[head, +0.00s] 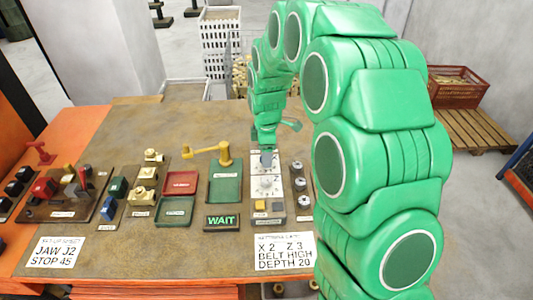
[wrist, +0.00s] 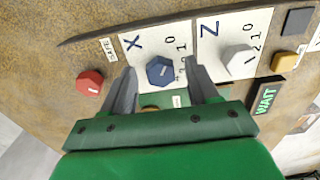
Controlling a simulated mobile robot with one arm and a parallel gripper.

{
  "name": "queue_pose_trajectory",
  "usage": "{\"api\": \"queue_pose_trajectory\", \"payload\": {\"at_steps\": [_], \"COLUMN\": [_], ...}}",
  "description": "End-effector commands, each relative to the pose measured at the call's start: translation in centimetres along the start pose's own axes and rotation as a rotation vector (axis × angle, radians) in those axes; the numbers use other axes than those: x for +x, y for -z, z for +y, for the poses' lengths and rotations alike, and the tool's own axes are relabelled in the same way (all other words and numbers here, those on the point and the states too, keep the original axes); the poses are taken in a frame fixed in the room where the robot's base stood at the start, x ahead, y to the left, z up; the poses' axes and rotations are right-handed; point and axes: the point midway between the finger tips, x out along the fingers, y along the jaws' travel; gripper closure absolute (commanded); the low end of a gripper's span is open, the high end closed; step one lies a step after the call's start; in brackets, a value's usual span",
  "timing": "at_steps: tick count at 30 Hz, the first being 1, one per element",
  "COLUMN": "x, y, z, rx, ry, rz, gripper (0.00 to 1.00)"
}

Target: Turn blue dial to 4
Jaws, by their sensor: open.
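The blue dial (wrist: 160,71) is a dark blue knob on a white plate marked X, with numbers beside it in the wrist view. A small pale mark shows on its face; I cannot read its setting. My gripper (wrist: 160,66) is open, one finger on each side of the dial. I cannot tell whether the fingers touch it. In the head view, my gripper (head: 266,149) points down at the far end of the white panel and largely hides the dial. A white dial (wrist: 238,60) on the Z plate is to the right.
A red knob (wrist: 90,82) marked SAFE is left of the dial. A yellow button (wrist: 285,61) and a black block (wrist: 299,20) are right. The WAIT display (head: 222,220), a green tray (head: 225,182) and a yellow crank (head: 208,152) are left of the panel. A card (head: 283,250) reads X 2, Z 3.

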Motion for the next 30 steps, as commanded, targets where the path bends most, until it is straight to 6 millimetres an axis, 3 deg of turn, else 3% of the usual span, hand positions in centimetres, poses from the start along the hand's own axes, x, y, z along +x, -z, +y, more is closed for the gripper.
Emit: {"api": "queue_pose_trajectory", "payload": {"at_steps": [9,20,30], "x": [0.37,0.36,0.34], "y": [-0.01,-0.01,-0.02], "z": [0.0,0.01,-0.01], "rx": [0.0,0.0,0.053], "ry": [0.0,0.0,0.0], "rz": [0.0,0.0,0.0], "gripper": [0.42,0.96,0.96]}}
